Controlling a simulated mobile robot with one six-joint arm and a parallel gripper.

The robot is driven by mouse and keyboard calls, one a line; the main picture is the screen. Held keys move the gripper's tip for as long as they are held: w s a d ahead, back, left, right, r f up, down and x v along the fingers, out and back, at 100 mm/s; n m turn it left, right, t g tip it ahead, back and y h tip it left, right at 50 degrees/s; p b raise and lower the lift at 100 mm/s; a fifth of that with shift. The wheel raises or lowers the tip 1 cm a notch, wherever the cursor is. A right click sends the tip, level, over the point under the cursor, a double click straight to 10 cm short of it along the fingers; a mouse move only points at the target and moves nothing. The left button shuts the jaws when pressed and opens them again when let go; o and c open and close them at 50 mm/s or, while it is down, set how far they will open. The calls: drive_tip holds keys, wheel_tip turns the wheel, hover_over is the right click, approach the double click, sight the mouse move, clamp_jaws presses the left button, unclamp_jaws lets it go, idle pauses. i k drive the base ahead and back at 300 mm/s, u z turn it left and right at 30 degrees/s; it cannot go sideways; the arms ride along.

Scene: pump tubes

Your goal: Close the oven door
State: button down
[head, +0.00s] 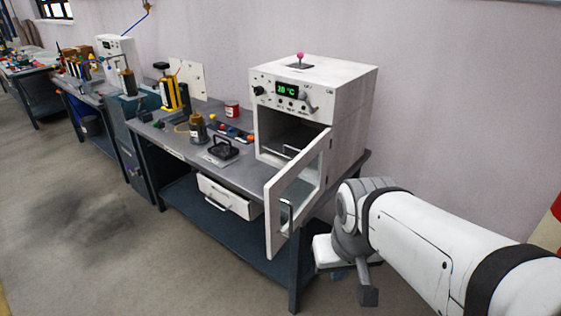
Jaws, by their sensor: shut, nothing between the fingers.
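A metal handle (287,218) is on the door. The oven's inside is dark, with a rack or tray partly visible. My gripper (368,296) hangs down below my wrist, to the right of the door and apart from it. It looks small and shut, with nothing in it; its fingers are hard to make out.
The grey workbench (180,146) holds a black-handled device (222,149), bottles and coloured parts left of the oven. A white drawer (228,196) sits below the top, slightly pulled out. The floor in front is clear.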

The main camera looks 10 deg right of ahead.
sight(276, 237)
drive_tip(key=z, duration=0.1)
drive_tip(key=i, duration=1)
drive_tip(key=z, duration=0.4)
drive_tip(key=k, duration=1.8)
drive_tip(key=u, duration=0.65)
drive_tip(key=i, duration=1)
drive_tip(key=u, duration=0.1)
